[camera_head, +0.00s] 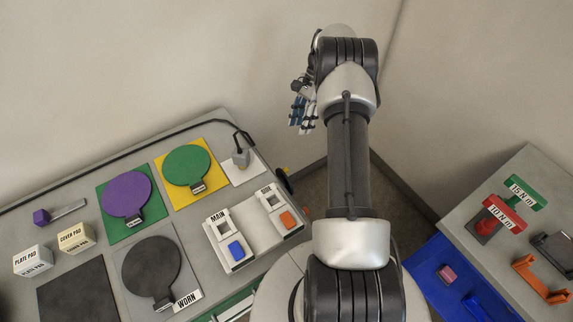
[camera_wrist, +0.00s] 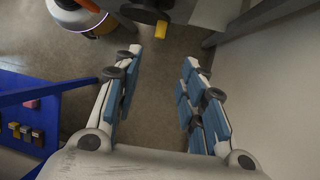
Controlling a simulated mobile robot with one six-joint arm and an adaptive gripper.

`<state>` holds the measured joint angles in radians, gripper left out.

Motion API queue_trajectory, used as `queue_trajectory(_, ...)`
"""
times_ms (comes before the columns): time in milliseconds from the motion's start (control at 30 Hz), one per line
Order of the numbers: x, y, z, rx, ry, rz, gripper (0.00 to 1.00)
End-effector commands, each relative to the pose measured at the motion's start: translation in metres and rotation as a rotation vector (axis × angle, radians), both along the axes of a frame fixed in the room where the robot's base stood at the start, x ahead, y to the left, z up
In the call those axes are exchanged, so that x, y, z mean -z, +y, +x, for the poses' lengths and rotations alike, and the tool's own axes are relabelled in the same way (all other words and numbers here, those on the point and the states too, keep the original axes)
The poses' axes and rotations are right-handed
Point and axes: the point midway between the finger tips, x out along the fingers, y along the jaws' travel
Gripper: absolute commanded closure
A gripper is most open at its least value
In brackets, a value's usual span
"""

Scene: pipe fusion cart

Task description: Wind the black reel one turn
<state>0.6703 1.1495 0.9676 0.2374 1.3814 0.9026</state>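The black reel (camera_head: 283,181) is mounted at the right end of the grey cart, seen nearly edge-on, with a small yellow part by its top. In the wrist view a dark round part, apparently the same reel (camera_wrist: 146,12), shows at the top edge, partly cut off, with a yellow knob (camera_wrist: 161,29) below it. My gripper (camera_wrist: 161,62) is open and empty, its blue-padded fingers wide apart. The knob lies beyond the fingertips, roughly between their lines, and nothing touches it. In the head view my gripper (camera_head: 300,112) hangs above and behind the cart's right end.
The grey cart top (camera_head: 80,215) carries purple and green discs, a dark disc marked WORN (camera_head: 150,268), a switch panel (camera_head: 245,235) and a black cable. A grey wall stands close behind my gripper. A second table (camera_head: 475,245) with a blue tray (camera_head: 425,262) is at the right.

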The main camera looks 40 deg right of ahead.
Motion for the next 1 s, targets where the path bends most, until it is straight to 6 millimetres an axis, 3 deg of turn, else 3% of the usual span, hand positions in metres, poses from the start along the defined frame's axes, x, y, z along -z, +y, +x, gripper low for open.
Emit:
queue_trajectory(267, 0.033, 0.013, -0.005, 0.003, 0.006, 0.004, 0.62)
queue_trajectory(700, 0.121, 0.050, -0.017, 0.001, 0.006, 0.003, 0.62)
queue_trajectory(1000, 0.156, 0.066, -0.021, 0.003, 0.003, 0.002, 0.62)
